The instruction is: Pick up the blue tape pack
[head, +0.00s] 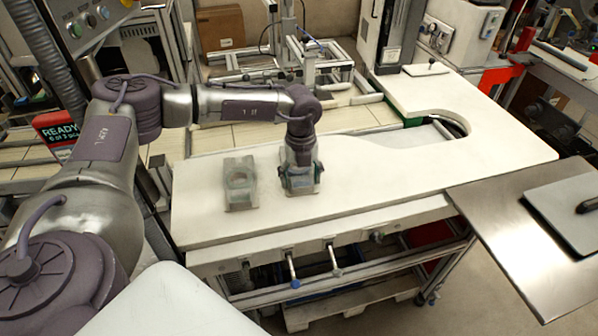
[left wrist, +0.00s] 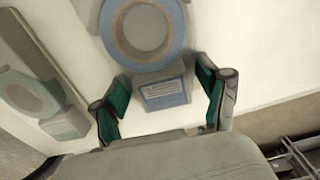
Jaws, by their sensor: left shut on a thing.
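The blue tape pack (left wrist: 166,93) shows in the left wrist view as a bluish holder with a round tape reel, on the white table. My left gripper (left wrist: 163,98) has its green-padded fingers on both sides of the pack's labelled block and is shut on it. In the head view my left gripper (head: 300,180) points down over the table, and it hides most of the pack. A second, grey-green tape pack (head: 240,186) stands just left of it, and also shows at the left of the wrist view (left wrist: 30,98). My right gripper is not in view.
The white table (head: 400,170) is clear to the right of the packs, with a rounded cut-out at its far right. A metal side table (head: 500,225) with a grey plate (head: 565,205) adjoins at the right. A metal frame stands behind the table.

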